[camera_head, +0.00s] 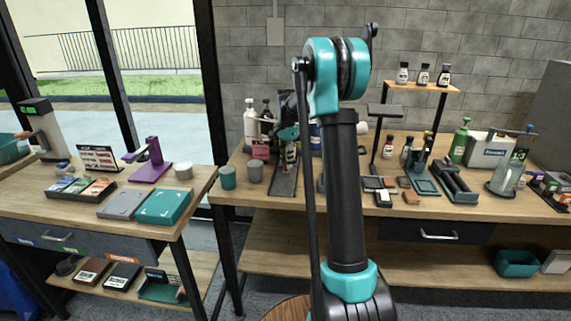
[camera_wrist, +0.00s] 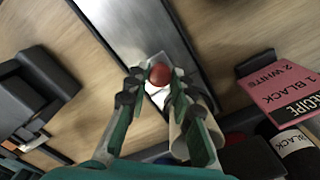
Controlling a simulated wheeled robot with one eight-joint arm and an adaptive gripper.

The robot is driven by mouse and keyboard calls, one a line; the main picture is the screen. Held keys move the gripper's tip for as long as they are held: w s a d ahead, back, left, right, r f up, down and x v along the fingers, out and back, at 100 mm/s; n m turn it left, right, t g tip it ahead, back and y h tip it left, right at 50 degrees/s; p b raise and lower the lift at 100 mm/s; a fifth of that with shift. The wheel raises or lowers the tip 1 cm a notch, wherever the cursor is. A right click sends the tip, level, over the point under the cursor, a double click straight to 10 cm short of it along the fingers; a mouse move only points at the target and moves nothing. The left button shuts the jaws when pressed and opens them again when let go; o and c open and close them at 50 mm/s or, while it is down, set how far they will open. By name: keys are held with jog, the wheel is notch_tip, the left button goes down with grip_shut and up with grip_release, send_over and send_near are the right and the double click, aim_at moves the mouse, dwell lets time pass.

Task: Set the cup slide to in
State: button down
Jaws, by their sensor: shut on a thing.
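The cup slide shows in the wrist view as a long grey metal track (camera_wrist: 130,32) running from the upper left to the middle. In the head view, its dark plate (camera_head: 284,181) lies on the back bench, left of my arm. A round red knob (camera_wrist: 160,74) with a white part below it sits at the track's near end. My gripper (camera_wrist: 158,88) is shut on the knob, with a fingertip on each side. A beige cylinder lies partly behind the right finger, and I cannot tell what it is. My arm partly hides the slide area in the head view.
A pink recipe card (camera_wrist: 285,90) stands right of the track, near a dark bottle labelled BLACK (camera_wrist: 291,144). A black fixture (camera_wrist: 40,88) stands on the left. Two cups, one teal (camera_head: 228,177) and one grey (camera_head: 255,171), stand left of the slide plate.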

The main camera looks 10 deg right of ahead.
jog(key=shift+w+r, duration=0.1)
jog(key=shift+w, duration=0.15)
jog(key=c, duration=1.3)
grip_release()
notch_tip(320, 180, up, 12)
jog(key=s+f+n+t, duration=0.1)
jog(key=s+f+n, duration=0.3)
jog(key=s, duration=0.8)
jog(key=s+f+n+t, duration=0.1)
jog(key=s+f+n, duration=0.3)
jog(key=s+f, duration=0.5)
jog(key=s+f+n+t, duration=0.2)
jog(key=s+f+n, duration=0.2)
jog(key=s, duration=1.3)
notch_tip(320, 180, down, 3)
jog(key=shift+s+a+r+n, duration=0.15)
jog(key=shift+a+n, duration=0.15)
jog(key=shift+a, duration=0.15)
